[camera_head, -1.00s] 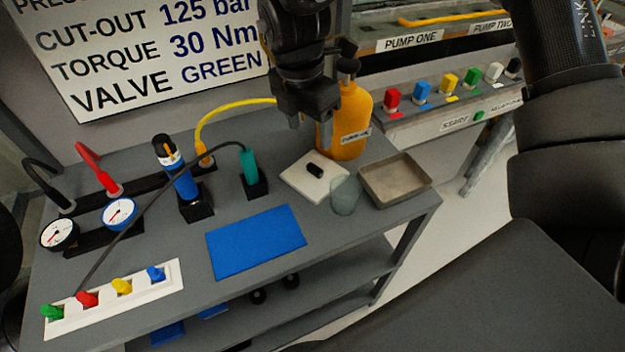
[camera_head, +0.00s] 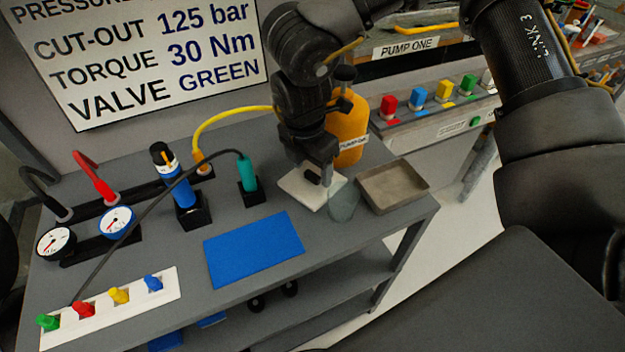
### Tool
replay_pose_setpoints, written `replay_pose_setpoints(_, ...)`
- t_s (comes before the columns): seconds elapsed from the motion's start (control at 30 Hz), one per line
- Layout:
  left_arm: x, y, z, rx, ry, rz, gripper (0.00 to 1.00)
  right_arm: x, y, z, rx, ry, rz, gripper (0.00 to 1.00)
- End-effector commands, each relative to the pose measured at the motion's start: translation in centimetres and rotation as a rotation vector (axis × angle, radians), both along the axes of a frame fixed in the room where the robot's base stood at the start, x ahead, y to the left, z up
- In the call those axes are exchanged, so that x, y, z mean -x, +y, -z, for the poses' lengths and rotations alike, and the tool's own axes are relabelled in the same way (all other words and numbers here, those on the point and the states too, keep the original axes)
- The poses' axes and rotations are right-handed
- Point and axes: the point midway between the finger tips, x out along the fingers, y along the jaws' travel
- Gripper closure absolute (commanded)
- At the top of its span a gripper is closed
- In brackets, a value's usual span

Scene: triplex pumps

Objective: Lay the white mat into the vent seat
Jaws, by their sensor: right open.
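The white mat (camera_head: 296,188) is a square pad lying flat on the grey bench, towards its right end. A small black knob stands on it in the earlier view and is now mostly hidden by my gripper. My right gripper (camera_head: 317,177) is open and low over the mat, its fingers at the knob. I cannot tell whether they touch it. I cannot make out which thing is the vent seat. My left gripper is not in view.
A translucent greenish disc or cup (camera_head: 344,206) and a metal tray (camera_head: 425,187) are right of the mat. An orange bottle (camera_head: 353,125) stands behind. A blue mat (camera_head: 253,250), a teal plug (camera_head: 248,172) and a blue cylinder (camera_head: 184,193) are left.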

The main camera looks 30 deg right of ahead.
Motion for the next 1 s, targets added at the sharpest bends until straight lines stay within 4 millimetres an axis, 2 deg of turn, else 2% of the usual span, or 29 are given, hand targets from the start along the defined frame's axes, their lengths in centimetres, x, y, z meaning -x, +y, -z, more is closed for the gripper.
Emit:
replay_pose_setpoints(0.13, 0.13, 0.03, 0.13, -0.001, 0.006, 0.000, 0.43, -0.04, -0.14, 1.05, 0.001, 0.000, 0.001, 0.38)
replay_pose_setpoints(0.37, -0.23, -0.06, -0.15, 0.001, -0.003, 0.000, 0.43, -0.06, -0.14, 1.11, 0.000, -0.001, 0.001, 0.40)
replay_pose_setpoints(0.7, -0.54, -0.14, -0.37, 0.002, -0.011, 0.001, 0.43, -0.06, -0.14, 1.08, 0.000, -0.001, 0.001, 0.84)
replay_pose_setpoints(0.77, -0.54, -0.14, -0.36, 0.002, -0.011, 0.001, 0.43, -0.06, -0.14, 1.07, 0.000, -0.001, 0.001, 0.90)
replay_pose_setpoints(1.0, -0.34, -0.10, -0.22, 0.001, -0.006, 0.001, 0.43, -0.07, -0.14, 0.91, -0.001, -0.002, 0.001, 0.90)
